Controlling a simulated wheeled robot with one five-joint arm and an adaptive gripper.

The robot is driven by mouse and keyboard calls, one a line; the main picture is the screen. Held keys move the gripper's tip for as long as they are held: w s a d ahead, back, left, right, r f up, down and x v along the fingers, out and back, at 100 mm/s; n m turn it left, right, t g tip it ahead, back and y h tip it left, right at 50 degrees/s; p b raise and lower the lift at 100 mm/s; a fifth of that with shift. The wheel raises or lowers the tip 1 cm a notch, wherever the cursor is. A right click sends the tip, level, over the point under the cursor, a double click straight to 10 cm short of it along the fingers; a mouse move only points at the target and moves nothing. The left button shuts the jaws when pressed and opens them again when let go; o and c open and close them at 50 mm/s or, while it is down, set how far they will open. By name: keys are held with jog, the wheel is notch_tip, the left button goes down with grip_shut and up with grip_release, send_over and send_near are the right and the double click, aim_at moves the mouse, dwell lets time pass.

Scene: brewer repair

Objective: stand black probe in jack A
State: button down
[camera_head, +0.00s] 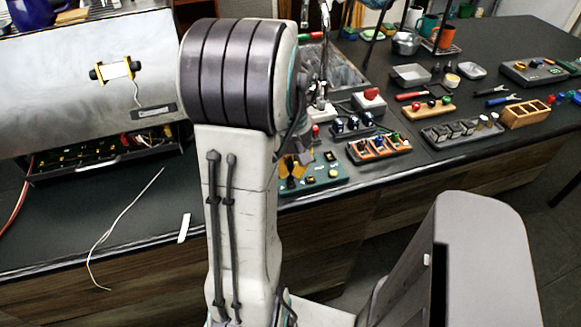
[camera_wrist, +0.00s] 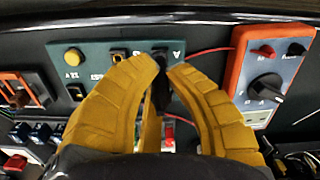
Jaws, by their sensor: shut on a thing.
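My gripper (camera_wrist: 163,66) has yellow fingers drawn together around a dark, slim piece that looks like the black probe (camera_wrist: 160,92). Its lower part is hidden between the fingers. I cannot tell whether the probe tip touches or enters the jack. In the head view the green board (camera_head: 327,183) lies at the counter's front edge, with my yellow gripper (camera_head: 290,172) over its left part, mostly behind my arm.
An orange meter (camera_wrist: 268,72) with a dial is right of the board in the wrist view, and a red wire runs near it.

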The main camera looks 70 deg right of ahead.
jog(key=c, duration=1.2)
grip_release()
jog(key=shift+c, duration=0.2)
jog(key=shift+r, duration=0.1)
notch_tip(320, 180, up, 12)
jog(key=shift+f, duration=0.1)
dwell(0.4)
